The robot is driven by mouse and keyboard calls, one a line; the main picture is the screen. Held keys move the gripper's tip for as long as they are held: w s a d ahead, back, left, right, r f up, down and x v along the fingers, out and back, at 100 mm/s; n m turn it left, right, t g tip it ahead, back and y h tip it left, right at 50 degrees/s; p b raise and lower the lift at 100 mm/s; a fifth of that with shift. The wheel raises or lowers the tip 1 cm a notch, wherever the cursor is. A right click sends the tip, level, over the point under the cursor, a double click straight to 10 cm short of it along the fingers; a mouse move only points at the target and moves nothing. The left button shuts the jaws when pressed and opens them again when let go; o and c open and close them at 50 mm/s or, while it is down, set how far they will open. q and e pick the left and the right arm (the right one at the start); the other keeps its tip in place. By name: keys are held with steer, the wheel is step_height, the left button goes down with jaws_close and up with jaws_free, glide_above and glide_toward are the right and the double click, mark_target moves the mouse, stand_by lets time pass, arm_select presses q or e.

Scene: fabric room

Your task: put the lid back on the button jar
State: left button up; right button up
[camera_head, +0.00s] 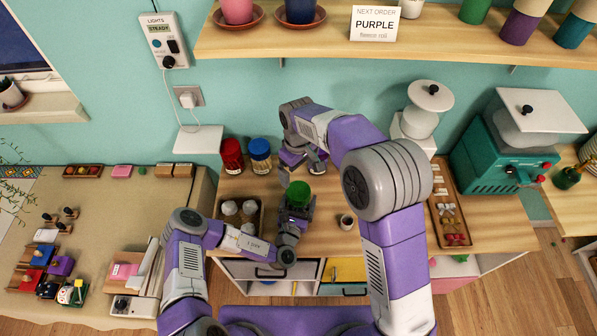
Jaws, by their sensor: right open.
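The button jar (297,212) stands on the wooden worktop, mostly hidden by my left gripper (297,217). The green lid (299,193) lies on top of it; I cannot tell whether it is fully seated. My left gripper has its fingers on both sides of the jar and appears shut on it. My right gripper (303,160) is open and empty, just behind and above the green lid, apart from it.
A red-lidded jar (232,156) and a blue-lidded jar (260,156) stand behind left. A small cup (347,222) and a long tray (441,176) are right. A shelf (330,46) runs above.

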arm_select(q)
steer(key=o, duration=1.8)
steer(key=shift+p+v, duration=0.35)
steer(key=shift+v, duration=3.45)
